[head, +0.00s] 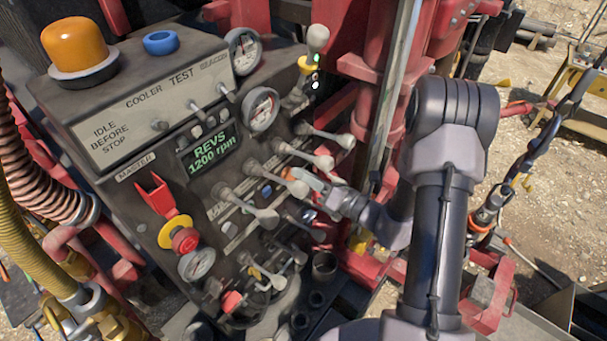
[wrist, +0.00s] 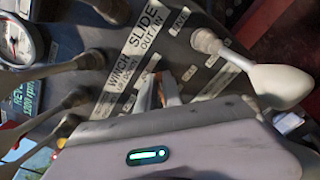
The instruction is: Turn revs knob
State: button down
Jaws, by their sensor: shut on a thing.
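The grey control panel (head: 130,190) carries a lit green display (head: 212,151) that reads "REVS 1200 rpm". The display also shows in part at the left edge of the wrist view (wrist: 24,102). My gripper (head: 295,179) reaches in from the right, among the pale levers. Its fingertips (wrist: 167,92) are shut at the panel face, close to the "SLIDE OUT/IN" label. They are on a small part that I take for the revs knob; the fingers and the gripper body hide it, so its shape and angle cannot be told.
Pale-tipped levers stand close around my gripper, one (wrist: 280,85) just to its right in the wrist view. A red emergency stop (head: 184,239), gauges (head: 262,108) and an orange beacon (head: 75,45) are on the panel. Hoses (head: 45,150) run at the left.

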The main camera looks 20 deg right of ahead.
dwell(0.4)
jog(key=c, duration=1.5)
grip_release()
jog(key=b+v, duration=0.4)
jog(key=v, duration=1.3)
jog(key=shift+s+d, duration=0.15)
